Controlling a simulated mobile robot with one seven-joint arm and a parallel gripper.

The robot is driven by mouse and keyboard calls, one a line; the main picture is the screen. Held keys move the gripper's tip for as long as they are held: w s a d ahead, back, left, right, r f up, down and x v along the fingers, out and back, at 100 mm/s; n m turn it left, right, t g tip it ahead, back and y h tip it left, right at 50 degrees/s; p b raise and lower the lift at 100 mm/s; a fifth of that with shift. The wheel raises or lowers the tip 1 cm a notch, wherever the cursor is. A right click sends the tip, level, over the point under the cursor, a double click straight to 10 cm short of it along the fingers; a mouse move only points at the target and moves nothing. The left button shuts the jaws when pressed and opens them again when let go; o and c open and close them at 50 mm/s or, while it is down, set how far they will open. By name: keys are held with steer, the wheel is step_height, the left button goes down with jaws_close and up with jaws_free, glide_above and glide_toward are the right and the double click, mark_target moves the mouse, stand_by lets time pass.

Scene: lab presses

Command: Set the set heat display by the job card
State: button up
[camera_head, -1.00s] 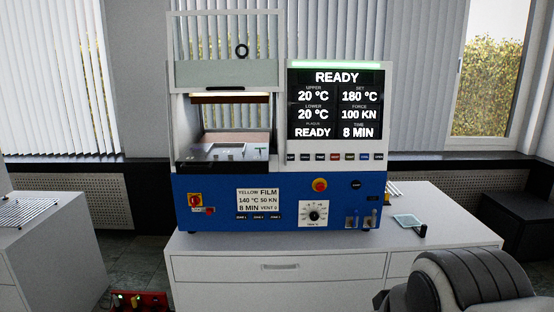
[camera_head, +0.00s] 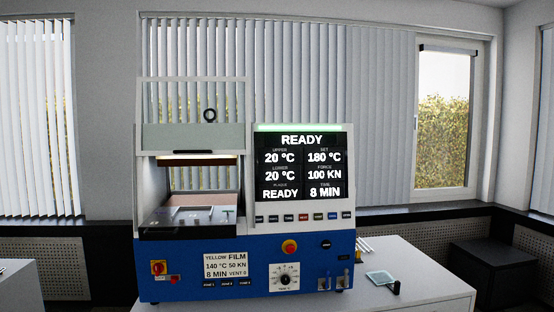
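The lab press (camera_head: 200,258), white above and blue below, stands on a white cabinet. Its display (camera_head: 303,166) reads READY, upper 20 °C, lower 20 °C, set 180 °C, force 100 kN, plaque READY, time 8 MIN. The job card (camera_head: 226,265) on the blue front reads YELLOW FILM, 140 °C, 50 KN, 8 MIN, VENT 0. A row of small coloured buttons (camera_head: 303,218) lies under the display. A round dial (camera_head: 285,278) sits on a white plate low on the front. My gripper is not in view.
A red emergency button (camera_head: 289,247) and a red and yellow switch (camera_head: 158,268) are on the front. The cabinet top (camera_head: 428,285) is mostly clear at right, with a small glass plate (camera_head: 381,278) on it. A dark box (camera_head: 492,270) stands behind right.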

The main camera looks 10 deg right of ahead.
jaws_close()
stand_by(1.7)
